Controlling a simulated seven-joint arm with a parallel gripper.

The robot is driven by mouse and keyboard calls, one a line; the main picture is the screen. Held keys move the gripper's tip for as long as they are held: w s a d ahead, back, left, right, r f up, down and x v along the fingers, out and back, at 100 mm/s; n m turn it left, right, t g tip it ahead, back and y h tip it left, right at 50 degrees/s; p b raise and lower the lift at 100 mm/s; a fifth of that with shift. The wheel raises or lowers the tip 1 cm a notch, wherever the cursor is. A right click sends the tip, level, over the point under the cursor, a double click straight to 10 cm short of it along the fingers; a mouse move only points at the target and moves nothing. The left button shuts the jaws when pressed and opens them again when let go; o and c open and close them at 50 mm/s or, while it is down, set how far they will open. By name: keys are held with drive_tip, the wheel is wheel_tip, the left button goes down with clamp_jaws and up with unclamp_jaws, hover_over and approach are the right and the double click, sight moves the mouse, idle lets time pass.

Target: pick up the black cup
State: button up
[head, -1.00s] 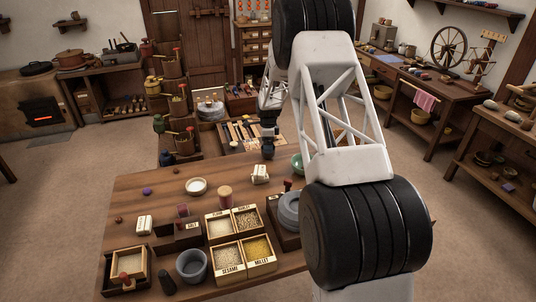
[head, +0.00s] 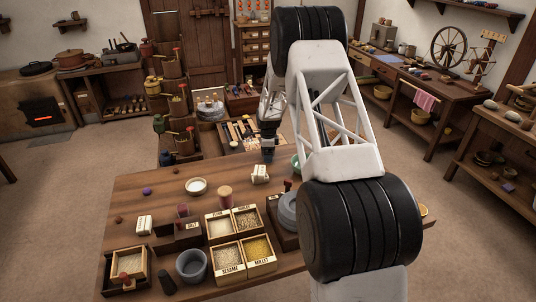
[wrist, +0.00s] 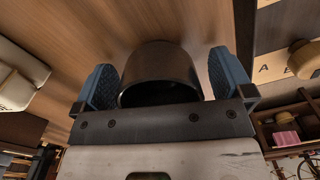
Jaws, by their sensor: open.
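The black cup (wrist: 160,75) shows in the wrist view as a dark, glossy rounded wall with its open mouth facing the camera. It lies between the two blue fingers of my gripper (wrist: 161,62), which are spread on either side of it. A gap shows on each side, so the fingers do not appear to press on it. In the head view my gripper (head: 267,155) points down at the far edge of the wooden table (head: 140,190). I cannot make out the black cup in that view.
A white block-like item (head: 260,174) stands just in front of my gripper. Grain boxes (head: 242,241) and a grey pot (head: 191,265) fill the table's front.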

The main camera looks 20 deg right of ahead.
drive_tip(key=shift+c, duration=0.5)
drive_tip(key=c, duration=0.9)
drive_tip(key=shift+r, duration=0.2)
drive_tip(key=shift+c, duration=0.2)
wheel_tip(320, 180, up, 10)
drive_tip(key=shift+f, duration=0.15)
